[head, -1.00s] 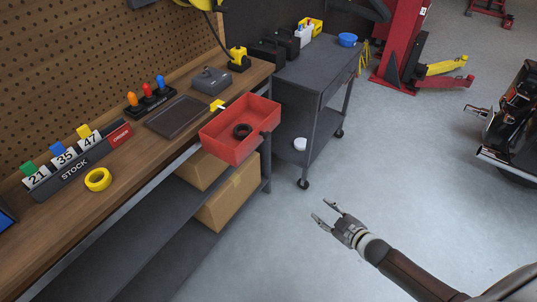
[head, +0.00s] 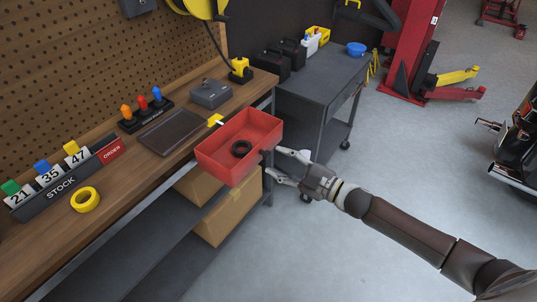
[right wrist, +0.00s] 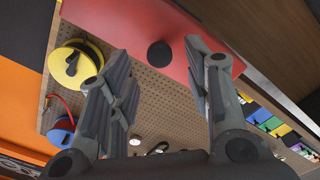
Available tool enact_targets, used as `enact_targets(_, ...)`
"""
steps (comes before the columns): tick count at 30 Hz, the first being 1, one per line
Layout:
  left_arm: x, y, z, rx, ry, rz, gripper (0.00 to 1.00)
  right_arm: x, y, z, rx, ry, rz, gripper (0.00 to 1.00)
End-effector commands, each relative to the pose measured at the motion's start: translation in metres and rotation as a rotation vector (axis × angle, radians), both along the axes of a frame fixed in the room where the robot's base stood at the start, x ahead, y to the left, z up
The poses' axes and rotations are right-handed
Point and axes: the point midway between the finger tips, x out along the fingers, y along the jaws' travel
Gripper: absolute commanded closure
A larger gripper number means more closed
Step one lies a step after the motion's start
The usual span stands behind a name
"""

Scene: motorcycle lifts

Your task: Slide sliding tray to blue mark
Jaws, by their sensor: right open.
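A blue tag (head: 42,166) stands over the number 35 on the STOCK holder, left of the tray. My right gripper (head: 272,163) is open at the tray's right end. In the right wrist view the red tray (right wrist: 120,30) fills the upper part, and a dark round knob (right wrist: 160,55) shows between the spread fingers. Contact cannot be told. My left gripper is out of view.
Yellow tape (head: 85,200), a dark flat tray (head: 172,132) and a grey box (head: 210,93) lie on the bench. Cardboard boxes (head: 228,212) are on the shelf below. A dark cart (head: 318,75) stands behind my right gripper.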

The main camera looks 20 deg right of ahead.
Motion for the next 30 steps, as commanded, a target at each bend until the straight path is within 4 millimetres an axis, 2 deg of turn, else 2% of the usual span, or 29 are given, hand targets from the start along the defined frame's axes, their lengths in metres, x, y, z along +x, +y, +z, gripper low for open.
enact_targets(3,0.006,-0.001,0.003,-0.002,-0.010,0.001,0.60,0.015,0.012,0.002,0.001,-0.002,-0.001,0.54)
enact_targets(9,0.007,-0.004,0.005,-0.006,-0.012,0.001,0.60,0.031,0.024,0.000,0.001,0.001,0.000,0.54)
enact_targets(21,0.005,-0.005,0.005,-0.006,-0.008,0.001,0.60,0.035,0.028,-0.001,-0.001,0.002,-0.001,0.54)
enact_targets(30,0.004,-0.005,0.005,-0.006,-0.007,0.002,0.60,0.035,0.027,-0.001,-0.001,0.002,-0.001,0.92)
